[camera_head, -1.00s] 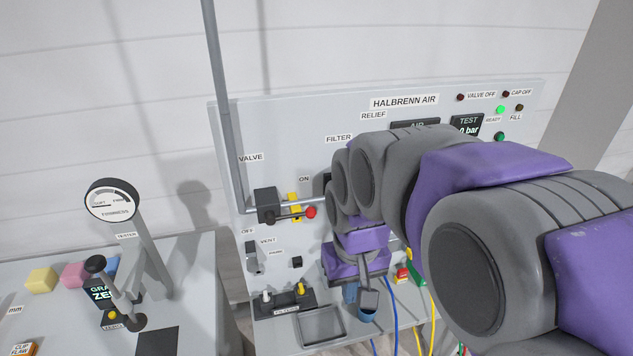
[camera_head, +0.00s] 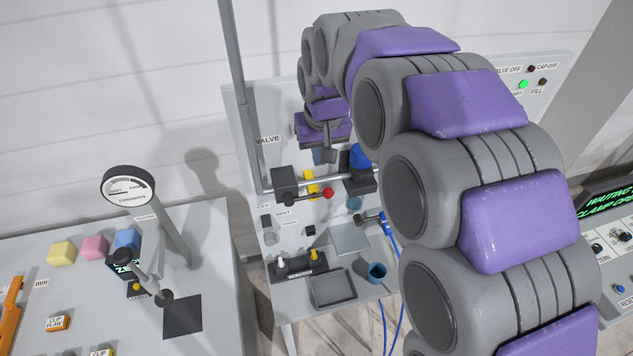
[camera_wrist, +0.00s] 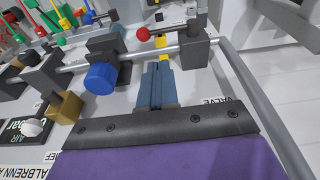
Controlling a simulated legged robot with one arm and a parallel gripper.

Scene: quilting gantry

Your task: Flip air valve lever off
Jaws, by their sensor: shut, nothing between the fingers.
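The air valve is a dark block (camera_head: 285,181) on the grey pipe, under the VALVE label (camera_head: 268,140). Its lever ends in a red ball (camera_head: 328,192) and points right, roughly along the pipe. In the wrist view the red ball (camera_wrist: 143,35) and the valve block (camera_wrist: 188,47) are beyond the fingertips. My gripper (camera_head: 326,155) is above the pipe and lever, apart from the red ball. In the wrist view its blue-grey fingers (camera_wrist: 156,82) are together with nothing between them. The OFF label (camera_head: 264,206) is below the valve; the ON label is hidden.
A blue-capped filter (camera_head: 360,160) is on the pipe right of the lever. A yellow piece (camera_head: 311,184) is behind the lever. A tester gauge (camera_head: 129,187) stands at left.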

